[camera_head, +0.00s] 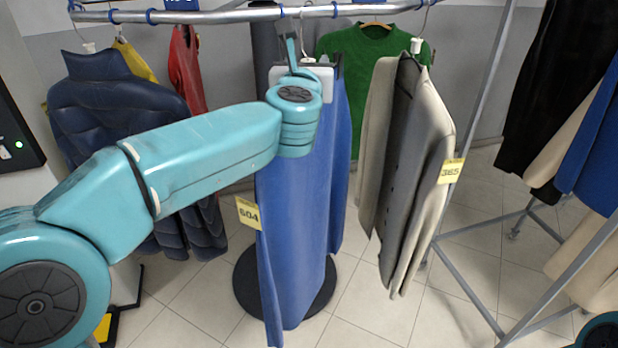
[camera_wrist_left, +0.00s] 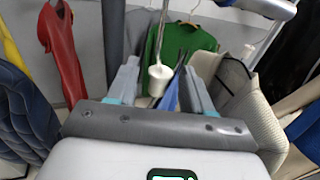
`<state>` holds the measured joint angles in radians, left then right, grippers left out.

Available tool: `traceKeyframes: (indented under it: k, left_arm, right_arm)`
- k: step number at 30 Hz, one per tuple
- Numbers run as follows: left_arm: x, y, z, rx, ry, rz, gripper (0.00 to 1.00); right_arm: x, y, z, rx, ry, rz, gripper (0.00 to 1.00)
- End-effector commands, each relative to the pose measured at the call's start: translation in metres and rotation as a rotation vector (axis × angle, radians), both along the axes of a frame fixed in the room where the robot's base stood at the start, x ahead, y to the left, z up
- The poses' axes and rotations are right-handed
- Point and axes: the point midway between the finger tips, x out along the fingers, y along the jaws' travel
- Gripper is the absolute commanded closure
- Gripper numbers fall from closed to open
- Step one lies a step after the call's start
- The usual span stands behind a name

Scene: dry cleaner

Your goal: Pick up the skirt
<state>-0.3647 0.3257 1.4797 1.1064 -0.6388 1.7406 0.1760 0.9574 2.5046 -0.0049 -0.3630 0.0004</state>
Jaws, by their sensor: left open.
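The blue skirt (camera_head: 297,210) hangs long and straight from a hanger on the rail, with a yellow tag marked 604 (camera_head: 248,213) at its left edge. My left gripper (camera_head: 306,62) is at the top of the skirt, just below the rail, and my arm covers part of the skirt's upper left. In the left wrist view the gripper (camera_wrist_left: 160,68) is open. A white hanger part (camera_wrist_left: 160,80) shows between its fingers, and a bit of blue skirt (camera_wrist_left: 172,96) shows beyond. I cannot tell whether the fingers touch the hanger. My right gripper is not in view.
A metal rail (camera_head: 220,15) runs above. A beige-grey jacket (camera_head: 408,170) tagged 365 hangs close on the right, a green sweater (camera_head: 375,50) behind. A navy puffer jacket (camera_head: 110,110) and red garment (camera_head: 186,70) hang left. A slanted metal post (camera_head: 478,110) stands right.

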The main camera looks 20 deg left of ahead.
Motion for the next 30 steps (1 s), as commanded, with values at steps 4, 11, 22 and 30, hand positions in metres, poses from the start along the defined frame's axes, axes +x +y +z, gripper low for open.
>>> traceKeyframes:
  k: [4, 11, 22, 30]
  left_arm:
    - [0.000, 0.000, 0.000, 0.000, 0.000, 0.000, 0.82]
    - [0.000, 0.000, 0.000, 0.000, 0.000, 0.000, 1.00]
    - [-0.001, 0.000, 0.021, -0.002, -0.002, 0.001, 1.00]
    - [-0.032, -0.007, 0.032, 0.001, -0.003, -0.001, 1.00]
  right_arm:
    - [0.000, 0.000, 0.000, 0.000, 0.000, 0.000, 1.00]
    - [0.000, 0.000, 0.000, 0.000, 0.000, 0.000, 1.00]
    - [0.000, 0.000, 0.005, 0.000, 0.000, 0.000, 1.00]
    - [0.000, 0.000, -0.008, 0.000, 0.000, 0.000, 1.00]
